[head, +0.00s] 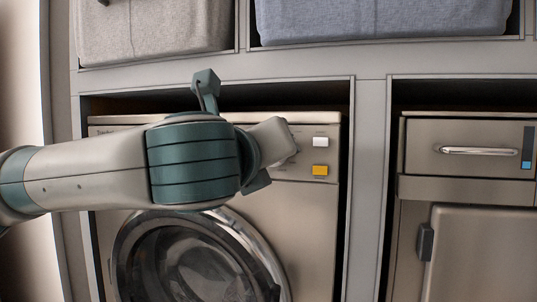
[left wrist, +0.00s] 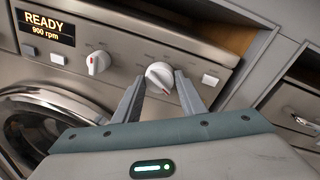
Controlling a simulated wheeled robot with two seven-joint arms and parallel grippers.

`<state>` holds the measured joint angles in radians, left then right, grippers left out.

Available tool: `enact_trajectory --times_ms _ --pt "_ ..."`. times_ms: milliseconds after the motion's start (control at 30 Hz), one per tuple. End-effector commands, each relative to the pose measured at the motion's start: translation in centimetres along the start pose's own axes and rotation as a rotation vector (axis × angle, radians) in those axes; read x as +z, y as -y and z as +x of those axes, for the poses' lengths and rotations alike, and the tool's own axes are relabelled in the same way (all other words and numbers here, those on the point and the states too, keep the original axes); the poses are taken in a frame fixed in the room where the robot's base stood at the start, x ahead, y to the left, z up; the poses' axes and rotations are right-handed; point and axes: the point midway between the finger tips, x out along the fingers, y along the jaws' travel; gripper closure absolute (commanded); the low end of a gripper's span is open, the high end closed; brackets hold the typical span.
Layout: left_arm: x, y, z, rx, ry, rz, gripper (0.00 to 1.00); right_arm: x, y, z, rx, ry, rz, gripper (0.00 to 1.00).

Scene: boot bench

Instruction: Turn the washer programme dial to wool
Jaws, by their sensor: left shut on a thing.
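The washer (head: 308,225) stands in the left bay, with a round door below its control panel. In the left wrist view the panel carries two white dials. One dial (left wrist: 160,76) sits between the fingertips of my left gripper (left wrist: 161,79), which is shut on it. The other dial (left wrist: 97,62) is to its left, free of the fingers. Small print surrounds the dials, but I cannot read it, so the setting and the word wool cannot be made out. In the head view my left wrist hides the dials. My right gripper is in neither view.
The washer display (left wrist: 46,28) reads READY, 900 rpm. A white button (head: 320,141) and a yellow button (head: 320,170) sit right of my gripper. A grey post (head: 367,190) parts the washer from a drawer unit (head: 480,155). Fabric bins (head: 385,20) fill the shelf above.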

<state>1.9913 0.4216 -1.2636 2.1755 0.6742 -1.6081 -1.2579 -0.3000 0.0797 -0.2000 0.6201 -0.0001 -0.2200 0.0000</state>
Motion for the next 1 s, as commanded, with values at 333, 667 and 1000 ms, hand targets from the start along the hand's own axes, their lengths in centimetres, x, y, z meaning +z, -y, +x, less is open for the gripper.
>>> enact_trajectory --times_ms 333,667,1000 --pt "-0.2 -0.1 0.0 0.001 -0.004 0.0 0.44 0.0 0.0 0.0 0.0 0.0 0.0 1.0" --pt "-0.2 0.0 -0.9 -0.002 -0.001 -0.001 0.44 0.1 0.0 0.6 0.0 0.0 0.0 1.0" --pt "-0.5 -0.2 -6.1 -0.003 0.0 0.002 0.44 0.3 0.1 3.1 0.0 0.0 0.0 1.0"
